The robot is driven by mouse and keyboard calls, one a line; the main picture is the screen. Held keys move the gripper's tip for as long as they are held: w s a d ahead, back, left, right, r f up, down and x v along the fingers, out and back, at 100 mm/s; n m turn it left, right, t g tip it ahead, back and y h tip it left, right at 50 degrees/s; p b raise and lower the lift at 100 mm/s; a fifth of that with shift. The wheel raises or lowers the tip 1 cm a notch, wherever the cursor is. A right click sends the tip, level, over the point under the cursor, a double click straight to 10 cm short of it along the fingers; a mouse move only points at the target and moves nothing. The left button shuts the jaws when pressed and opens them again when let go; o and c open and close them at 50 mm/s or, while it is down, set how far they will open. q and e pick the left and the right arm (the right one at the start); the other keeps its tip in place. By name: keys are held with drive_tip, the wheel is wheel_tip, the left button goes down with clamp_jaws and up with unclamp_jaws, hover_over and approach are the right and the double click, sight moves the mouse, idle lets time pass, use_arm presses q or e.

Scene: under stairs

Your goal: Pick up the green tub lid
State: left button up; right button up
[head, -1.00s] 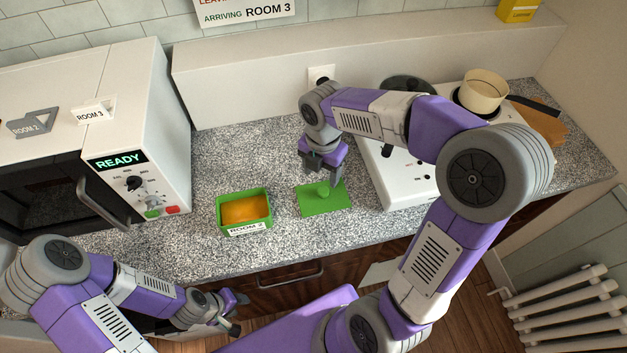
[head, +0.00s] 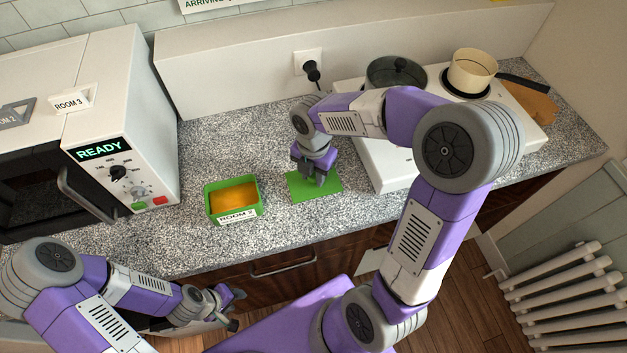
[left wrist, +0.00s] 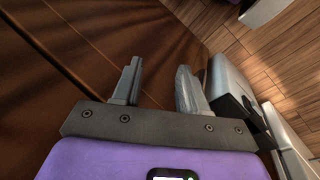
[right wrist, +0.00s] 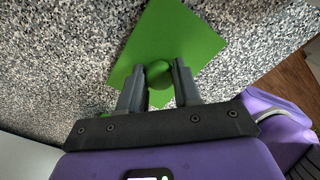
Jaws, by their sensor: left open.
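The green tub lid (head: 300,190) is a flat green square lying on the counter, right of the tub. In the right wrist view the lid (right wrist: 178,35) has a round green knob (right wrist: 158,71) between my fingers. My right gripper (head: 318,180) is low over the lid. In the right wrist view its fingers (right wrist: 159,75) are drawn in against both sides of the knob. The lid looks flat on the counter. The green tub (head: 233,203) is uncovered, with orange contents and a "ROOM 2" label. My left gripper (head: 236,300) is open and empty in front of the counter, as the left wrist view (left wrist: 160,85) shows.
A white microwave (head: 140,120) reading "READY" stands left. A plug (head: 313,72) is in the wall behind. Counter (head: 215,150) around the tub is bare.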

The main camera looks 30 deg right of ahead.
sight(313, 175)
drive_tip(key=c, duration=0.5)
drive_tip(key=shift+r, duration=0.1)
wheel_tip(313, 175, up, 10)
drive_tip(key=p, duration=0.3)
